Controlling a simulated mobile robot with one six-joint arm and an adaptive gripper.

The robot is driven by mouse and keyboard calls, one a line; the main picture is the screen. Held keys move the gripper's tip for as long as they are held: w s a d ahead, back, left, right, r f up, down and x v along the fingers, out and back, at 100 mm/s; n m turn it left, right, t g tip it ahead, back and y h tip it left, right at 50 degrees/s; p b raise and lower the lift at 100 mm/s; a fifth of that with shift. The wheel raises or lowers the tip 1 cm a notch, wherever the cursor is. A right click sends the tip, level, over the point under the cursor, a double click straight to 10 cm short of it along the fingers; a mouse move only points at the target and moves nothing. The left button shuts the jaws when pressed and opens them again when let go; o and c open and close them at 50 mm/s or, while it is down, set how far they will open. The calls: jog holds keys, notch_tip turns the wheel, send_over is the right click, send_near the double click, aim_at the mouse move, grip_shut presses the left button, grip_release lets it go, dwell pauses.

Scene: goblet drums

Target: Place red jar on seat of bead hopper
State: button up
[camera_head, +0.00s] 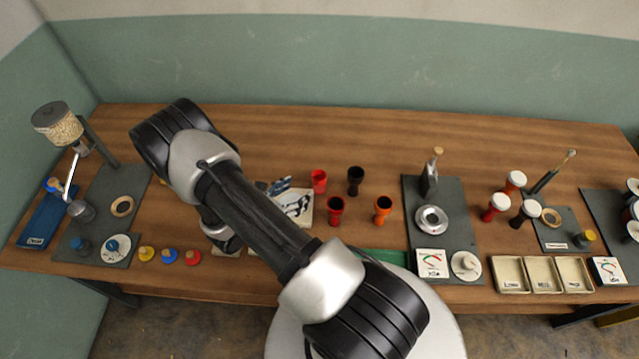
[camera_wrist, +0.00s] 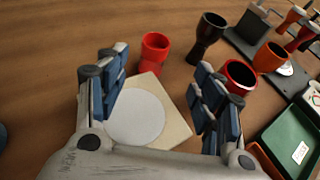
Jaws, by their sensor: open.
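The red jar (camera_head: 319,180), a bright red open cup, stands upright on the table in mid-view. In the wrist view the red jar (camera_wrist: 155,50) is beyond my fingertips, between them and slightly left of centre. My gripper (camera_head: 284,196) is left of it in the head view, partly hidden by my arm. My gripper (camera_wrist: 158,88) is open and empty, over a cream card with a white disc (camera_wrist: 136,117). The bead hopper (camera_head: 60,126) stands at the far left, with beads in a clear drum on a post. A tan ring (camera_head: 122,206) lies on its grey base; I cannot tell whether it is the seat.
A black goblet (camera_head: 355,180), a dark red goblet (camera_head: 336,210) and an orange goblet (camera_head: 383,209) stand right of the jar. Small yellow, blue and red knobs (camera_head: 192,257) line the front edge. A grey press base (camera_head: 455,205) is farther right. The back strip is clear.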

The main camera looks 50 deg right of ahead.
send_near(323, 174)
jog(key=x, duration=0.2)
jog(key=shift+s+d+f+b, duration=0.1)
jog(key=shift+s+d+b, duration=0.2)
jog(key=shift+b, duration=0.1)
jog(key=x, duration=0.5)
jog(key=shift+w+f+b, duration=0.1)
jog(key=shift+w+b, duration=0.2)
jog(key=shift+b, duration=0.1)
jog(key=shift+c, duration=0.5)
jog(key=c, duration=1.2)
